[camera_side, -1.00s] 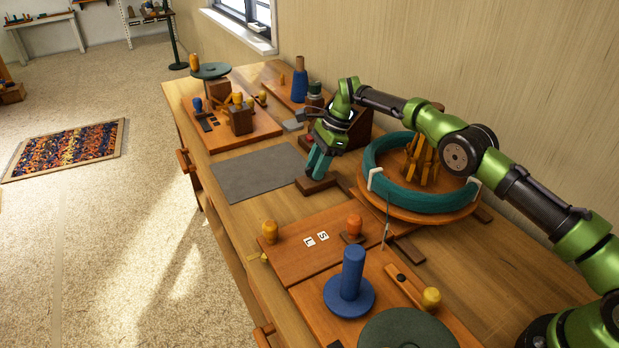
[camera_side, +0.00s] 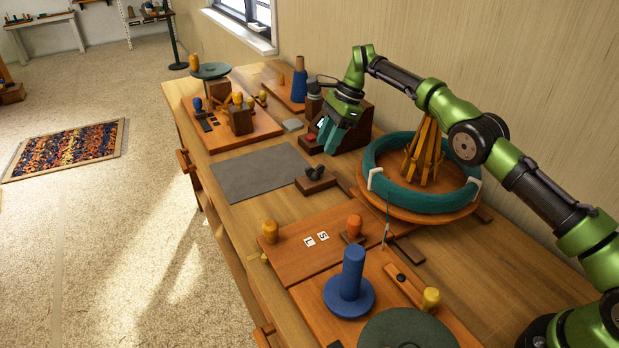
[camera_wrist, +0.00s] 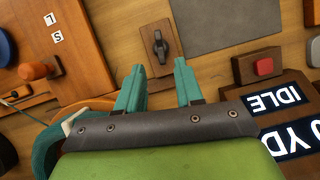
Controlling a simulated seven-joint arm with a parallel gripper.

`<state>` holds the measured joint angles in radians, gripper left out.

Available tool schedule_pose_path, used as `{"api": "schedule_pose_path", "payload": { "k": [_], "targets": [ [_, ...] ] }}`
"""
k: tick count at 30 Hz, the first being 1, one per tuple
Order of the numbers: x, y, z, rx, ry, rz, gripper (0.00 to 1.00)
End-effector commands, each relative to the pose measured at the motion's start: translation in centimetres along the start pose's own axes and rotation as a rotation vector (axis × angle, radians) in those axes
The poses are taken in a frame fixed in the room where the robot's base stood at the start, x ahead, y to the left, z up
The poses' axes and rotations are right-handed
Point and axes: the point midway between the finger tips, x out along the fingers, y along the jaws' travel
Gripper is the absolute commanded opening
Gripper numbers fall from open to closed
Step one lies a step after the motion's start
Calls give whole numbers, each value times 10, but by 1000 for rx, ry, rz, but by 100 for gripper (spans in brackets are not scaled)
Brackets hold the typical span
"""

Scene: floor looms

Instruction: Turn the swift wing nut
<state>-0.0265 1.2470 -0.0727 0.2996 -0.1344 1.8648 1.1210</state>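The dark wing nut (camera_side: 315,172) sits on a small brown wooden block (camera_side: 318,186) on the bench, in front of the swift. The swift (camera_side: 427,160) is a set of upright wooden slats inside a thick teal yarn ring (camera_side: 420,203). In the wrist view the wing nut (camera_wrist: 160,46) lies just beyond my fingertips, its long side running roughly up and down the picture. My gripper (camera_side: 333,140) has teal fingers and hangs above and behind the block, clear of the nut. In the wrist view the fingers (camera_wrist: 159,68) are apart with nothing between them.
A dark console with a red button (camera_wrist: 264,66) and an "IDLE" label (camera_wrist: 278,101) stands behind the block, close to my gripper. A grey mat (camera_side: 255,172) lies bare to the left. A board with an orange knob (camera_side: 354,226) and letter tiles lies nearer the camera.

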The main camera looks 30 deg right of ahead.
Motion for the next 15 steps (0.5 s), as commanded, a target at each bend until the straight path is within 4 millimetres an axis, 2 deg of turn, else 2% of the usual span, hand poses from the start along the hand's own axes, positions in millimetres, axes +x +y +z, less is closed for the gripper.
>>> {"api": "schedule_pose_path", "payload": {
  "k": [4, 7, 8, 11, 12, 15],
  "targets": [
    [0, 0, 0, 0, 1, 0, 36],
    [3, 2, 8, -12, 0, 4, 21],
    [5, 4, 16, -26, -1, 7, 16],
    [13, 21, 61, -104, 23, 23, 1],
    [21, 34, 81, -142, 53, 40, 0],
    [45, 69, 122, -237, 192, 57, 0]
  ]
}}
